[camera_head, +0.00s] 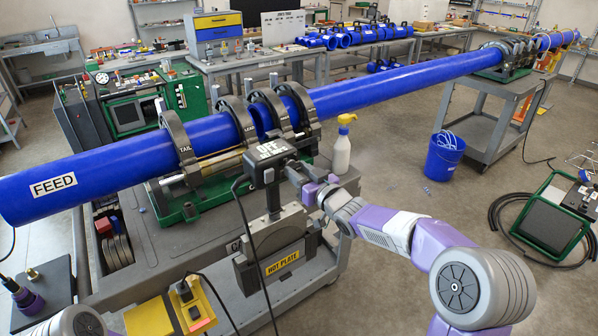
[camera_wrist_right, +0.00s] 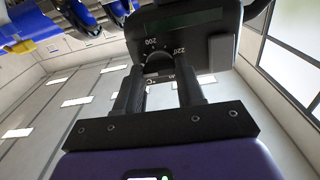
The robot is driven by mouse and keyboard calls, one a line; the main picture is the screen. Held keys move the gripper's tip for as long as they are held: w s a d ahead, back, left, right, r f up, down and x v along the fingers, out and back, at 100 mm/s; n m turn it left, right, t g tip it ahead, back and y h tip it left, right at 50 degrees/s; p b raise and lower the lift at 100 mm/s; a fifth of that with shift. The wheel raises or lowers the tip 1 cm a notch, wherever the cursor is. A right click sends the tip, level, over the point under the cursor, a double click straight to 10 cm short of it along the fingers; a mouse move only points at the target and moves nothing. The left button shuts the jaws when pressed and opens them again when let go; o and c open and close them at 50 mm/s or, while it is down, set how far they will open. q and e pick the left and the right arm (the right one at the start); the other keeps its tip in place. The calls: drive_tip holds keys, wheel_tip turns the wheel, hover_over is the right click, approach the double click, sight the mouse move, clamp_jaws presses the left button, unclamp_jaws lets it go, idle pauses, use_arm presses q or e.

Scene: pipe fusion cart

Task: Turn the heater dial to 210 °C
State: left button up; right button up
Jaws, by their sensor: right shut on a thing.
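The heater control box (camera_head: 268,160) is a dark box on top of the hot plate (camera_head: 283,262), and a label on it reads OFF. In the right wrist view the box (camera_wrist_right: 215,50) fills the upper middle, with a dark display strip. Its round black dial (camera_wrist_right: 158,62) has the marks 200 at left and 220 at right. My right gripper (camera_wrist_right: 158,82) is shut on the dial, one finger on either side. In the head view my right gripper (camera_head: 298,174) is against the box's right side, which hides the dial. The dial's pointer cannot be made out. My left gripper is out of view.
The blue feed pipe (camera_head: 100,172) lies in the clamps above and behind the box. A black cable hangs in front of it. A spray bottle (camera_head: 342,150) stands to the right on the cart. A yellow box (camera_head: 180,312) is at the front left.

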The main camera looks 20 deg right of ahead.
drive_tip(key=m+p, duration=0.3)
drive_tip(key=m, duration=0.2)
drive_tip(key=m+p, duration=0.3)
drive_tip(key=m, duration=0.3)
drive_tip(key=shift+d, duration=0.1)
drive_tip(key=m+p, duration=0.3)
drive_tip(key=m, duration=0.3)
drive_tip(key=shift+m, duration=0.4)
drive_tip(key=m+p, duration=0.2)
drive_tip(key=m, duration=0.3)
drive_tip(key=shift+f, duration=0.1)
drive_tip(key=shift+m, duration=0.4)
drive_tip(key=o, duration=1)
drive_tip(key=shift+o, duration=0.2)
